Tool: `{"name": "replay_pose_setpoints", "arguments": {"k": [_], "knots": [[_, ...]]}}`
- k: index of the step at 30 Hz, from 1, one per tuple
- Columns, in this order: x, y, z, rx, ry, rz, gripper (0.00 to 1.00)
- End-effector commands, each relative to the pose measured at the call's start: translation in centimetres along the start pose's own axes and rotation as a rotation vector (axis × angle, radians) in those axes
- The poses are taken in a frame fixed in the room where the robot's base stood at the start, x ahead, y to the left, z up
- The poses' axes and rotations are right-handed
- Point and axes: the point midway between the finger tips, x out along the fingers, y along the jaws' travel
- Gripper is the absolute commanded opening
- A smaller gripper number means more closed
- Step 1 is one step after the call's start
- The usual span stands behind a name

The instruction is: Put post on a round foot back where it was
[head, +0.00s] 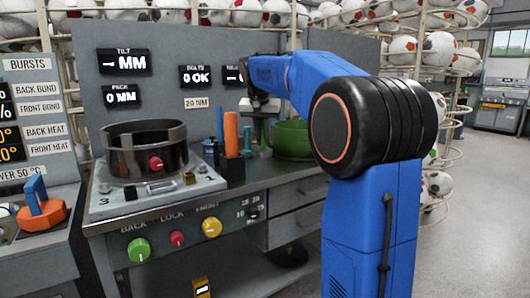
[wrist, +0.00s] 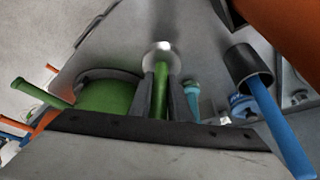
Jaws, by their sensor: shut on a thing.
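The green post (wrist: 161,88) stands between the two fingers of my gripper (wrist: 162,78) in the wrist view, and they are shut on it. A pale round foot (wrist: 158,50) shows at its far end. In the head view my gripper (head: 261,106) is over the back of the bench, with a green post (head: 263,132) below it, left of the green pot (head: 292,139). Whether the foot touches the bench top is hard to tell.
The green pot also shows in the wrist view (wrist: 103,98), its handle pointing left. Orange (head: 231,132) and blue (head: 220,124) upright rods stand left of the gripper. A dark metal ring (head: 147,148) sits on the press plate farther left. The panel wall is close behind.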

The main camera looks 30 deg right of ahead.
Motion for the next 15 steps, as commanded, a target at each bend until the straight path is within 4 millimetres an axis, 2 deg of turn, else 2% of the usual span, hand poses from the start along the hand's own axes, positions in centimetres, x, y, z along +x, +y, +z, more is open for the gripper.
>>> {"name": "replay_pose_setpoints", "arguments": {"k": [5, 12, 15], "knots": [[1.0, 0.0, 0.4, 0.0, 0.0, 0.0, 0.0], [3.8, 0.0, 1.6, 0.0, 0.001, 0.0, 0.0], [4.1, 0.0, 1.7, 0.001, 0.001, 0.0, 0.0]]}}
